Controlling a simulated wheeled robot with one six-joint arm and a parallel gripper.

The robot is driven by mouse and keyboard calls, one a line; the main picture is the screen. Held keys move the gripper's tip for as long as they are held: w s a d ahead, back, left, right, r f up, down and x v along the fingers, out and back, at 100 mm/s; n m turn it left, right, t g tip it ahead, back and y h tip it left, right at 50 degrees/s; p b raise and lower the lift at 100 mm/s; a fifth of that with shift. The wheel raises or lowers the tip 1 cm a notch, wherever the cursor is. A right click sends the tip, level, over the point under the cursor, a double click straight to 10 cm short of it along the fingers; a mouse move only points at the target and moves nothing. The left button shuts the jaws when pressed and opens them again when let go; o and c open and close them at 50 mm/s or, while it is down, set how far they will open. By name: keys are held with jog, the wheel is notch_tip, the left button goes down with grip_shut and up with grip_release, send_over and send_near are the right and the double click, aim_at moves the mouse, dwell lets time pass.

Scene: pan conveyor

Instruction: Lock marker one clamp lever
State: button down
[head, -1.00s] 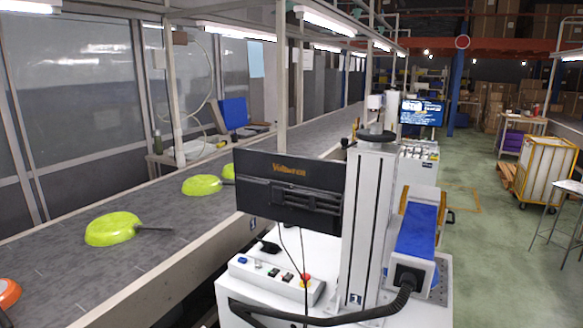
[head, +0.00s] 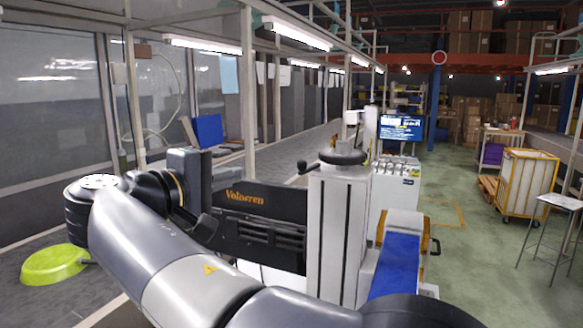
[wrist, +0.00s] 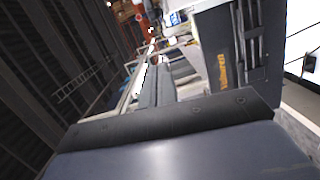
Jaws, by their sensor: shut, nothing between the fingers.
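Marker one, a white laser marking machine, stands in front of me. Its white column (head: 335,240) has a black handwheel (head: 343,154) on top. My gripper (head: 193,172) is shut and empty, left of the monitor, partly hidden by my wrist.
A conveyor runs along the left with a lime-green pan (head: 55,265). Metal posts and ceiling lamps stand over it. A yellow-framed cart (head: 527,180) and a white stool (head: 560,203) are at the right. Green floor between them and the machine is open.

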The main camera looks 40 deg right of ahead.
jog(key=d, duration=0.1)
jog(key=p, duration=0.4)
send_near(301, 166)
jog(key=w+d, duration=0.4)
jog(key=d, duration=0.2)
jog(key=shift+w+a+b, duration=0.15)
jog(key=shift+w+b, duration=0.05)
jog(key=shift+b, duration=0.1)
jog(key=shift+s+d+f+b, duration=0.15)
jog(key=shift+s+d+b, duration=0.35)
jog(key=shift+s+b, duration=0.5)
jog(key=shift+b, duration=0.3)
